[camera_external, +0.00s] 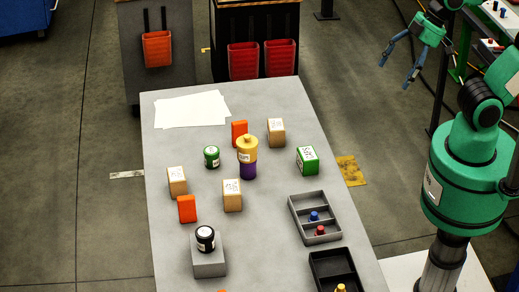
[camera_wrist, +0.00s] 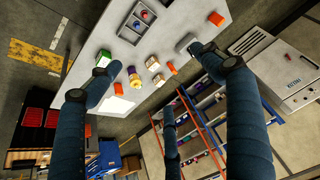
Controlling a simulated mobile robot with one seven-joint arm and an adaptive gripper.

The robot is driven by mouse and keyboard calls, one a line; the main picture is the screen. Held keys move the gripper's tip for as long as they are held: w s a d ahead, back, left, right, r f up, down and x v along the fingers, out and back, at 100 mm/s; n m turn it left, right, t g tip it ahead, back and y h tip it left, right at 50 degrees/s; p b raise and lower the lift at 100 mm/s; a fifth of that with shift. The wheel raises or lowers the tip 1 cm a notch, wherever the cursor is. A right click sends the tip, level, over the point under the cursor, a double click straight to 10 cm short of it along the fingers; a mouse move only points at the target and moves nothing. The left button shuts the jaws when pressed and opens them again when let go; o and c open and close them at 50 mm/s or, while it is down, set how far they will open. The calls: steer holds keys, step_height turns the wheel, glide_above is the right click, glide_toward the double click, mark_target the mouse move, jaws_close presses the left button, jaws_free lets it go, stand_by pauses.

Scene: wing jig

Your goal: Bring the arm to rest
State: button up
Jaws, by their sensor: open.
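My gripper (camera_external: 403,62) is in the upper right of the external view, held in the air to the right of the table (camera_external: 165,270). Its blue fingers are spread apart with nothing between them. The green arm folds above its base, clear of the table top. In the wrist view the dark blue fingers of my gripper (camera_wrist: 150,85) reach in from below, wide apart, with the table beyond them. No object touches the fingers in either view.
The table holds several boxes, a yellow and purple bottle (camera_external: 247,152), a green can (camera_external: 211,157), a black-lidded jar (camera_external: 205,238), a grey divided tray (camera_external: 315,217), a black tray (camera_external: 335,270) and white paper (camera_external: 190,109). Racks with red bins (camera_external: 243,60) stand behind. Floor left of the table is clear.

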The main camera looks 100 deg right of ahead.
steer(key=shift+s+f+n, duration=0.1)
steer(key=shift+s+n, duration=0.3)
steer(key=shift+s, duration=0.15)
step_height(320, 180, down, 9)
steer(key=b, duration=0.9)
